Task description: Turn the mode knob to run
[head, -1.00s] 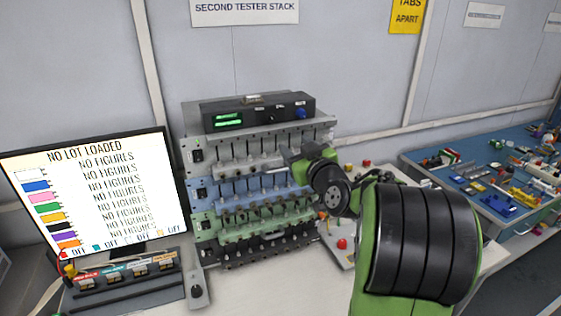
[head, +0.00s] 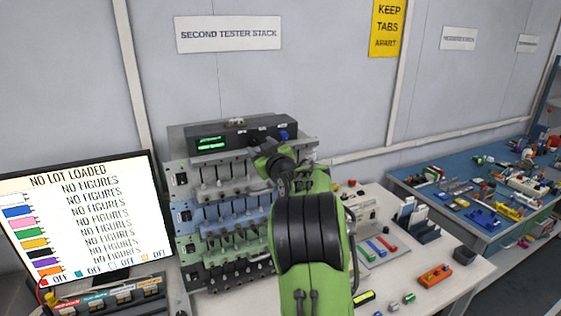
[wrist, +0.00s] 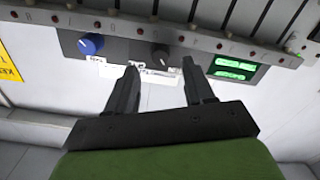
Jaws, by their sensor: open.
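A black control unit (head: 220,143) with a lit green display sits on top of the tester stack. Its front carries a blue knob (head: 283,135) at the right. The wrist view, which looks inverted, shows the blue knob (wrist: 91,44) at left, a black knob (wrist: 160,56) in the middle and the green display (wrist: 235,68) at right. White labels sit by the knobs but are unreadable, so I cannot tell which is the mode knob. My gripper (wrist: 160,66) is open and empty, its fingertips on either side of the black knob's line; contact is not clear.
Rows of grey, blue and green tester channels (head: 225,215) stand below the unit. A monitor (head: 85,220) stands at left. The bench at right holds coloured strips (head: 380,247) and an orange block (head: 435,275). The wall is close behind the stack.

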